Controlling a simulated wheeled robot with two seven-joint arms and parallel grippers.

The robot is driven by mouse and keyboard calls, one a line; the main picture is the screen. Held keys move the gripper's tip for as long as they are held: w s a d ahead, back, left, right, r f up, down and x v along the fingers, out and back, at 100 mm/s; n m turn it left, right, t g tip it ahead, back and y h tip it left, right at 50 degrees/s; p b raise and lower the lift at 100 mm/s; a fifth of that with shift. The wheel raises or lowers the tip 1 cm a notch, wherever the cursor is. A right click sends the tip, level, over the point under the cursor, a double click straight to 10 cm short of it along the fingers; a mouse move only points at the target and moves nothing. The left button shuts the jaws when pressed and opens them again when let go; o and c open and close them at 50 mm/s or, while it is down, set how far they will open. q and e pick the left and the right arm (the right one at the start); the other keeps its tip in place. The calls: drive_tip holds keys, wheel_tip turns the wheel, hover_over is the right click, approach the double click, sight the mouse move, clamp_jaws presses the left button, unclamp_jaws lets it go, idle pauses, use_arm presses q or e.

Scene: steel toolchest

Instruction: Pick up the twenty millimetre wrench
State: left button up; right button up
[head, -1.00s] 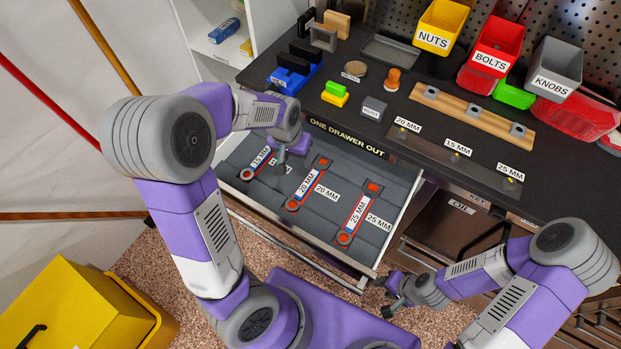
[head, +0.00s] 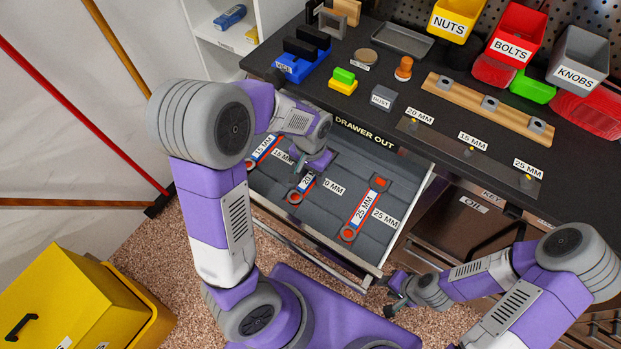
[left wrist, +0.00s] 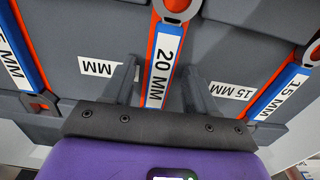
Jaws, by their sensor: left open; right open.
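The twenty millimetre wrench (head: 294,196) is red-orange with a blue band and a white "20 MM" label. It lies in the open drawer (head: 330,226), between the 15 mm wrench (head: 262,152) and the 25 mm wrench (head: 361,212). My left gripper (head: 309,172) is over it and hides its upper part in the head view. In the left wrist view, the open fingers (left wrist: 162,75) stand on either side of the labelled handle of the twenty millimetre wrench (left wrist: 164,48), with gaps visible. My right gripper (head: 394,294) is open and empty, in front of the chest at lower right.
The black worktop (head: 440,150) behind the drawer carries a wooden rail (head: 489,104), a labelled plate with pegs (head: 466,152), blocks and coloured bins. The drawer's front edge (head: 310,243) runs below the wrenches. A yellow bin (head: 75,300) stands at lower left.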

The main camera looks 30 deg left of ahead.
use_arm(q)
drive_tip(key=shift+r, duration=0.1)
drive_tip(key=shift+c, duration=0.4)
clamp_jaws()
